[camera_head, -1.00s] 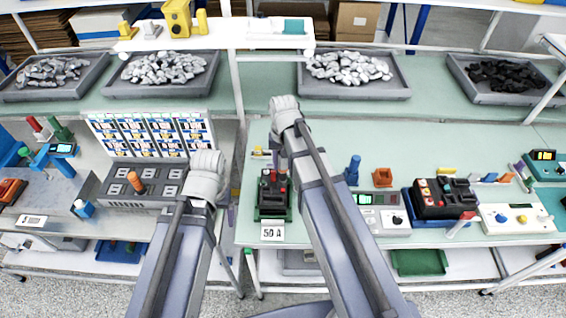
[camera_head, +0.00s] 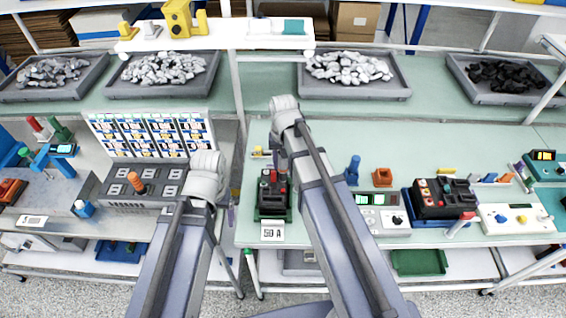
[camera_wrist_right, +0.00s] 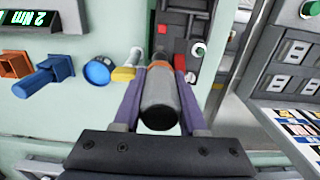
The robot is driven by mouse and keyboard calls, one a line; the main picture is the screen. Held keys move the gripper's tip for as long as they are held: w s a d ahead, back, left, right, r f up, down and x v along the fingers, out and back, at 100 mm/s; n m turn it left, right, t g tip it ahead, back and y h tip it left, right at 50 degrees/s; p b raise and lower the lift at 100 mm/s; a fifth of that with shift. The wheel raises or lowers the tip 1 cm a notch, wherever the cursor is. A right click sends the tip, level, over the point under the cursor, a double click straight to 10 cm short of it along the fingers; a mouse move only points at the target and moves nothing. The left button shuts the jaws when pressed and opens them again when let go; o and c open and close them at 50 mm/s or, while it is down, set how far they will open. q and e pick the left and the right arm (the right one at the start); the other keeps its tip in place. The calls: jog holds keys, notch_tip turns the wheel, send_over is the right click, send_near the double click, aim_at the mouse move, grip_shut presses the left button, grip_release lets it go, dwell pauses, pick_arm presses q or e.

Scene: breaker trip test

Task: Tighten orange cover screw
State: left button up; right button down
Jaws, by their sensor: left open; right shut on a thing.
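In the right wrist view my right gripper (camera_wrist_right: 158,95) has its purple fingers shut on a dark grey cylindrical tool (camera_wrist_right: 160,105) with an orange band near its far end. The tool points toward a dark breaker unit (camera_wrist_right: 184,28) with red and grey parts. Its far tip is hidden, and I cannot tell whether it touches a screw. In the head view the breaker unit (camera_head: 273,192) sits in a green base behind a "50 A" label, beside my right arm. My left gripper (camera_head: 231,192) shows only as a bit of purple beside my left arm; its jaws are mostly hidden.
A grey socket panel (camera_head: 112,188) with an orange upright piece (camera_head: 136,183) stands on the left bench. A blue piece (camera_head: 352,170), an orange holder (camera_head: 382,177) and a meter with a green display (camera_head: 371,199) lie right of my right arm. Trays (camera_head: 352,92) line the back.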

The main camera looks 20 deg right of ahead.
jog(key=shift+r+p, duration=2.85)
jog(key=shift+r, duration=0.15)
